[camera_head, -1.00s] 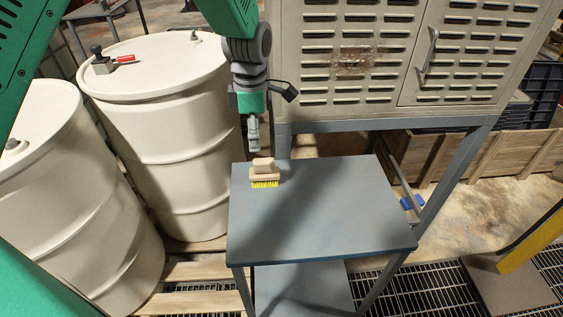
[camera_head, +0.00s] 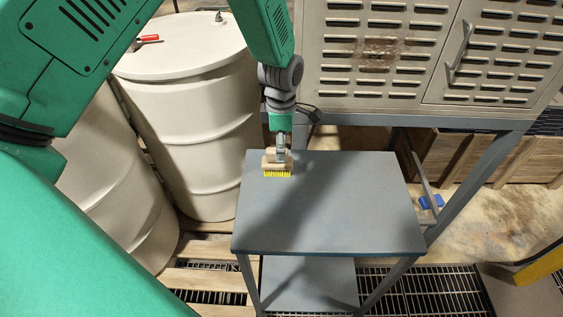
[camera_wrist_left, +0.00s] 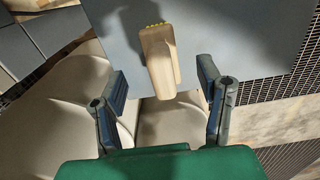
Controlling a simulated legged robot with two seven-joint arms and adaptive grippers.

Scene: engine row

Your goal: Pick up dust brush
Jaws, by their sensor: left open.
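The dust brush (camera_head: 277,165) has a light wooden body and yellow bristles. It rests bristles down near the back left edge of the grey table (camera_head: 330,205). My left gripper (camera_head: 281,153) is at the brush in the head view and partly covers its handle. In the left wrist view the brush (camera_wrist_left: 160,58) lies ahead, between the lines of the two open fingers (camera_wrist_left: 163,85). The fingers are on either side with gaps, and no contact shows. My right gripper is not in view.
White drums (camera_head: 195,110) stand left of the table. A louvred metal cabinet (camera_head: 400,60) rises behind it. The table's middle and right are clear. A red-handled tool (camera_head: 147,39) lies on a drum lid.

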